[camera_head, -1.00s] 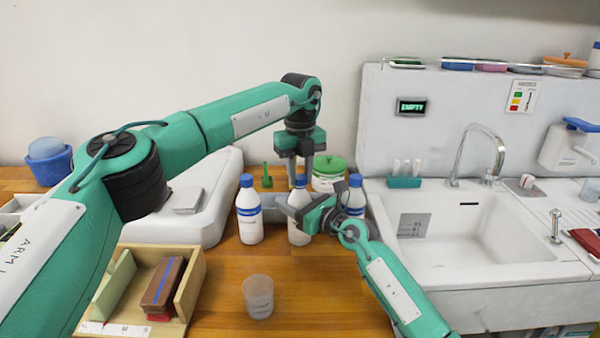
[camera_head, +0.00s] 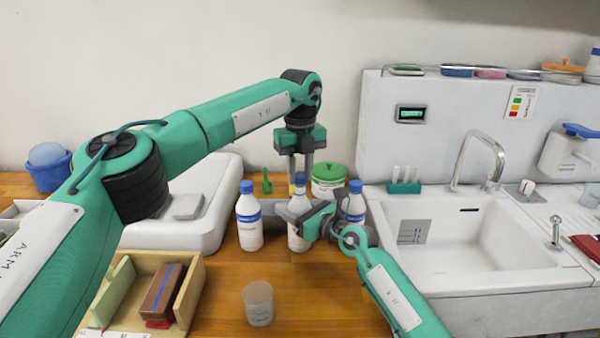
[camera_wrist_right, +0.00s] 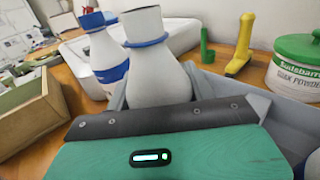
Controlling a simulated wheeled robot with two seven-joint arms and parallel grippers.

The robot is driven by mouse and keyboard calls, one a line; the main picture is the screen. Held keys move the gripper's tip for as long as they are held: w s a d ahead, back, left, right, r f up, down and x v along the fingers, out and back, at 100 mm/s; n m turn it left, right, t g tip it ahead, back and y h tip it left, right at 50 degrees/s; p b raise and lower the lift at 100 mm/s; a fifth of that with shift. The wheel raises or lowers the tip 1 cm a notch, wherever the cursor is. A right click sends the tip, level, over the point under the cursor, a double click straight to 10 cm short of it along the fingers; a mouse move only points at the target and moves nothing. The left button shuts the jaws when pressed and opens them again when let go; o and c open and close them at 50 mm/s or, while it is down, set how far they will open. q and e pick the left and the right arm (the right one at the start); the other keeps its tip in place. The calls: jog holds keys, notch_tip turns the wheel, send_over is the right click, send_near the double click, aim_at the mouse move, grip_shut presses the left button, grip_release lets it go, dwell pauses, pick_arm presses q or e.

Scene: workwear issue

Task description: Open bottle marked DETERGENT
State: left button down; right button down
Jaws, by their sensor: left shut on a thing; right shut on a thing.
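A white bottle (camera_head: 297,240) with a blue label stands in the middle of three similar bottles. My right gripper (camera_head: 306,228) is shut around its body. In the right wrist view the same bottle (camera_wrist_right: 157,83) shows a bare white neck with a blue ring below it and no cap on top. My left gripper (camera_head: 300,174) is above the bottle, pointing down, shut on a small blue cap (camera_head: 300,179). The cap appears raised off the neck; the gap is hard to see. I cannot read the bottle's label.
A blue-capped bottle (camera_head: 248,220) stands to the left, another (camera_head: 353,204) to the right, close to my right gripper. A green-lidded tub (camera_head: 328,178) is behind. A sink (camera_head: 470,235) is at right.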

aim_at(300, 175)
pick_arm(q)
jog(key=shift+r, duration=0.1)
jog(key=shift+r, duration=1.95)
pick_arm(e)
jog(key=shift+c, duration=2.2)
grip_release()
